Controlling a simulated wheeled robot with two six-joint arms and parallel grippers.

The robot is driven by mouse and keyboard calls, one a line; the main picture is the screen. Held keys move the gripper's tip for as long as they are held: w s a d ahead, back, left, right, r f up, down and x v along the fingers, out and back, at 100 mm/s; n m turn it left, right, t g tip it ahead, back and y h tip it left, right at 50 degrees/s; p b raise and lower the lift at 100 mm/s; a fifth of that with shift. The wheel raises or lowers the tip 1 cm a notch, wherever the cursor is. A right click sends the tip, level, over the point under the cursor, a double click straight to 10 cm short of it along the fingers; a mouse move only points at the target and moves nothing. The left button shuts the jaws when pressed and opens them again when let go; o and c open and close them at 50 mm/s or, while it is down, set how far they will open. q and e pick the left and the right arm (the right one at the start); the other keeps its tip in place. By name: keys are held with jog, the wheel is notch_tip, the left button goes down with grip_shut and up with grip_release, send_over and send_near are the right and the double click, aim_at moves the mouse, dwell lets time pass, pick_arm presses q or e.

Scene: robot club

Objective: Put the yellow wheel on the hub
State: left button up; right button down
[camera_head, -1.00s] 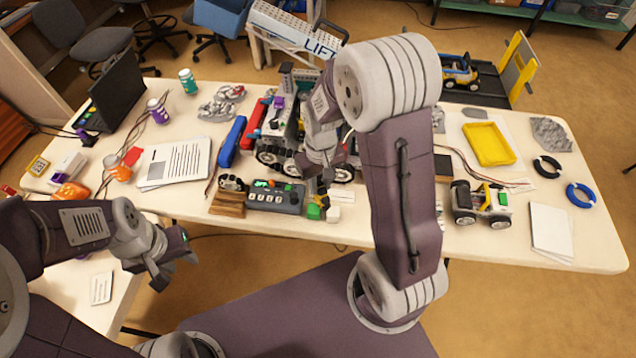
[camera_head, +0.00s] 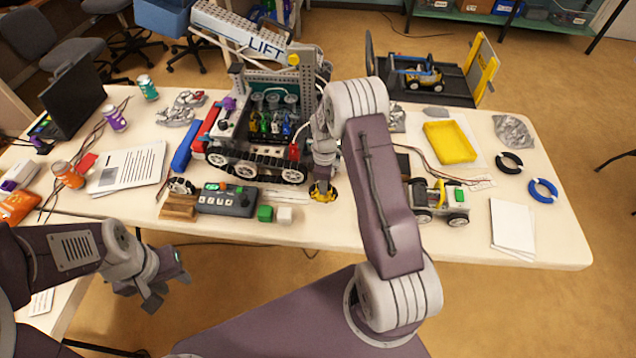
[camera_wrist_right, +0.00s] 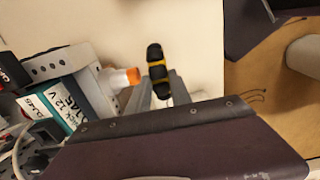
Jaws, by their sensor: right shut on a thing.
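The yellow wheel (camera_head: 323,192), with a black tyre, is in my right gripper (camera_head: 322,181), low over the table's front part, right of the white cube. In the right wrist view, the wheel (camera_wrist_right: 157,72) shows edge-on between the fingertips (camera_wrist_right: 158,88). Left of it, an orange-tipped cylinder (camera_wrist_right: 132,75) sticks out of a pale plate with holes, apart from the wheel. I cannot tell for certain whether this is the hub. My left gripper (camera_head: 166,287) is open and empty, in front of the table.
A large tracked robot (camera_head: 250,165) stands behind and left of the wheel. A small wheeled car (camera_head: 440,201) stands to the right, beyond my arm. A yellow tray (camera_head: 450,142) lies further back.

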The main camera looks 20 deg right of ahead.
jog(key=shift+s+d+f, duration=0.1)
jog(key=shift+d+f, duration=0.15)
jog(key=shift+d, duration=0.1)
jog(key=shift+w+d, duration=0.15)
jog(key=shift+w, duration=0.45)
jog(key=shift+d, duration=0.1)
jog(key=shift+w+r, duration=0.1)
jog(key=shift+w+d+b, duration=0.2)
jog(key=shift+w+d, duration=0.4)
jog(key=shift+w, duration=0.35)
jog(key=shift+w+d+b, duration=0.15)
jog(key=shift+w+d, duration=0.45)
jog(key=shift+w, duration=0.35)
dwell(1.6)
